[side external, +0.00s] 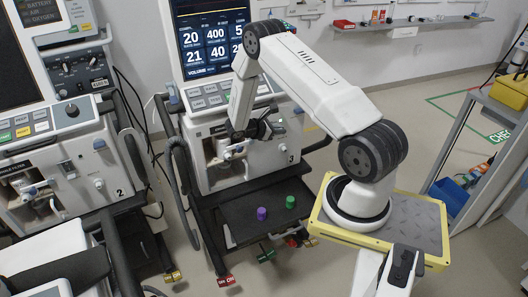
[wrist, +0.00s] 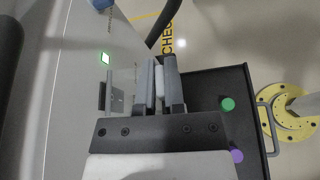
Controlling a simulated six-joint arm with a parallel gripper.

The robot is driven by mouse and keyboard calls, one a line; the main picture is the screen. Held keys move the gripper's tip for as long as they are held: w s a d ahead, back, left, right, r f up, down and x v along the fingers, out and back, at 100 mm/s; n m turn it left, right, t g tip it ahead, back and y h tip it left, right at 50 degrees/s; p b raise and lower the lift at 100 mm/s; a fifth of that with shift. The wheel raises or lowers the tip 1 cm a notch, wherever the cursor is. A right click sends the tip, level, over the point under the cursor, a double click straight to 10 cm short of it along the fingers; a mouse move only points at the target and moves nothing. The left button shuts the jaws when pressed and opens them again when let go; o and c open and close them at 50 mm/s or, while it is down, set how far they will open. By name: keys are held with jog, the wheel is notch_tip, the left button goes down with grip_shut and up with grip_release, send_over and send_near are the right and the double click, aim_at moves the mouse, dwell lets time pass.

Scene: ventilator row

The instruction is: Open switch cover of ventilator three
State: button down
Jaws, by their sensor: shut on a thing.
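Ventilator three (side external: 255,165), a light cabinet marked 3, stands in the middle of the side external view with its screen lit. My gripper (side external: 262,131) is at the upper right of its front panel. In the wrist view, my gripper (wrist: 160,75) is shut on a thin pale piece (wrist: 159,82), which appears to be the switch cover; the fingers hide most of it. How far the cover is open cannot be told.
A dark tray (side external: 270,205) below the panel holds a purple knob-like piece (side external: 262,213) and a green one (side external: 290,202). Ventilator two (side external: 70,175) stands to the left, with hoses between. A shelf cart (side external: 480,150) is at the right.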

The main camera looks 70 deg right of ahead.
jog(key=shift+w+d+r+n+g+y, duration=0.15)
jog(key=shift+r+n+g, duration=0.1)
jog(key=shift+r+n, duration=0.15)
jog(key=shift+w+r+n+g+y, duration=0.15)
jog(key=shift+r+n+g, duration=0.15)
jog(key=shift+n, duration=0.2)
jog(key=shift+s, duration=0.1)
jog(key=c, duration=0.7)
grip_release()
jog(key=shift+r, duration=0.1)
jog(key=shift+w+a+r, duration=0.15)
jog(key=shift+w+a, duration=0.25)
jog(key=w+a, duration=0.9)
jog(key=a, duration=0.1)
jog(key=shift+w+a+r, duration=0.1)
jog(key=shift+r, duration=0.25)
